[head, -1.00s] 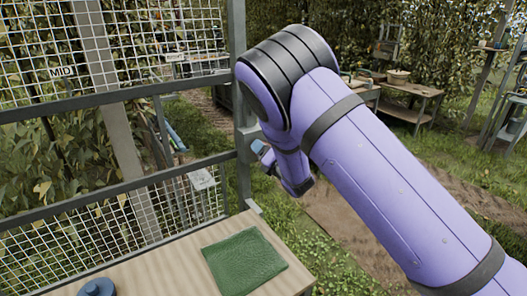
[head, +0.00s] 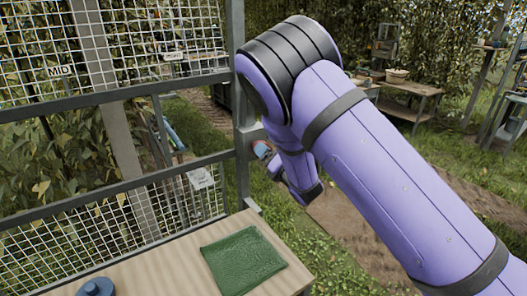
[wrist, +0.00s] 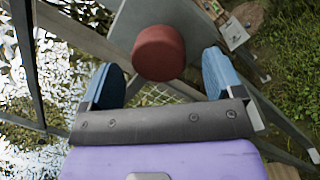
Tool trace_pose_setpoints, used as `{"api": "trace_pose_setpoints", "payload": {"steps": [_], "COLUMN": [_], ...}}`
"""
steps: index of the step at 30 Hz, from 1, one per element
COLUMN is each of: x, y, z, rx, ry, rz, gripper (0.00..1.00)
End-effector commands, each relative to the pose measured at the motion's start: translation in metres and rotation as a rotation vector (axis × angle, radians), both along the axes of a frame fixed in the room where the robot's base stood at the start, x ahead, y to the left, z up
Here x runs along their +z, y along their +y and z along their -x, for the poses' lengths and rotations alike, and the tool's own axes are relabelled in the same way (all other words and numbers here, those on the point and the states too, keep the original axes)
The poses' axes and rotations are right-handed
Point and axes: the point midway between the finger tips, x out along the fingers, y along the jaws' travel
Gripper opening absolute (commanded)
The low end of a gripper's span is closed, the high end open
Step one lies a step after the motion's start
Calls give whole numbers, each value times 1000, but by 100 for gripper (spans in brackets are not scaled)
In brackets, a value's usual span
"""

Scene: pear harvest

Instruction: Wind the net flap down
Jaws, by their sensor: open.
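A round red-brown knob (wrist: 159,53) stands in front of a grey plate (wrist: 188,22) in the wrist view. My gripper (wrist: 160,76) is open, with one blue fingertip on each side of the knob and a visible gap to each. In the head view my gripper is mostly hidden by my purple arm, close to the grey post (head: 240,120); a small reddish part (head: 262,150) shows there. White net (head: 150,30) fills the upper frame, with a MID label (head: 61,71) on it. I cannot tell which part is the flap's edge.
A wooden bench (head: 160,272) with a green cloth (head: 242,260) and a blue round object (head: 96,287) stands in front. A white tag (head: 200,179) hangs on the lower netting. Wooden tables (head: 410,100) stand farther back on grass.

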Motion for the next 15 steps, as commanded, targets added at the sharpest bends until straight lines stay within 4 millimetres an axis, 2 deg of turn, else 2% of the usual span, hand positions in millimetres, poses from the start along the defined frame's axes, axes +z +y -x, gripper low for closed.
{"api": "trace_pose_setpoints", "payload": {"steps": [7,15], "x": [-5,-7], "y": [-25,-39], "z": [38,58], "rx": [-1,0], "ry": [3,1], "rz": [2,1], "gripper": [86,86]}}
